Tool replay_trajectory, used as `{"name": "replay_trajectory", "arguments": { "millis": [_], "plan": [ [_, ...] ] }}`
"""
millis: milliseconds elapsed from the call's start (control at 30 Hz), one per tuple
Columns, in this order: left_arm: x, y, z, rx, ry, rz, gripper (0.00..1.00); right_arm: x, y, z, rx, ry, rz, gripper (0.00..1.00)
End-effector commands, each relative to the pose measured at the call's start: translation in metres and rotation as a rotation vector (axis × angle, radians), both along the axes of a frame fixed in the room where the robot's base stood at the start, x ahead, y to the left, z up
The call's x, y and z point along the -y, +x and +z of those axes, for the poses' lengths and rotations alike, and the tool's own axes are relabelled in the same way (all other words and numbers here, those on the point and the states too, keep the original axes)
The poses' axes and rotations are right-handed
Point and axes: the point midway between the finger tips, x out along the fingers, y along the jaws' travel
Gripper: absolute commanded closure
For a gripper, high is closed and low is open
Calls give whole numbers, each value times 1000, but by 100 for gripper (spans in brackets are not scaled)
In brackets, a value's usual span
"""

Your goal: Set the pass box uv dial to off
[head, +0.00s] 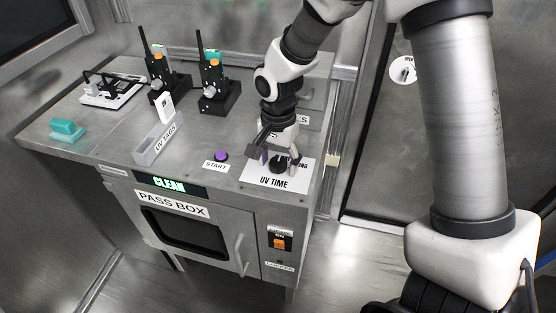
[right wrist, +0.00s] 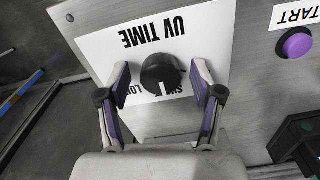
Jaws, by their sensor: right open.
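The UV time dial is a round black knob (head: 278,166) on a white UV TIME plate (head: 268,182), on top of the grey pass box (head: 172,204). My right gripper (head: 277,158) points down over it, open, with one finger on each side of the knob. In the right wrist view the knob (right wrist: 160,72) sits between the two fingertips (right wrist: 161,67), with a visible gap on each side. A white pointer mark on the knob faces the bottom of that view, near partly hidden labels. The OFF label cannot be read. My left gripper is not in view.
A purple START button (head: 222,156) is left of the plate; it also shows in the right wrist view (right wrist: 297,44). A UV TAGS holder (head: 157,145) and two black devices (head: 215,88) stand farther left and back. An orange switch (head: 280,242) is on the front.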

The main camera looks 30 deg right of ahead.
Motion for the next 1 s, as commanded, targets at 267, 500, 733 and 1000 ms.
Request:
{"name": "replay_trajectory", "arguments": {
  "millis": [267, 500, 733, 1000],
  "plan": [
    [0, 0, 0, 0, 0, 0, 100, 0, 0, 0, 0, 0, 0, 94],
    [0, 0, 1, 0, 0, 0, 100, 0, 0, 0, 0, 1, 7, 94],
    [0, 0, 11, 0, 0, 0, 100, 0, 0, 2, -3, 1, 68, 94],
    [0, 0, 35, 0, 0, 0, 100, 0, -1, 4, -4, 0, 248, 94]
  ]
}}
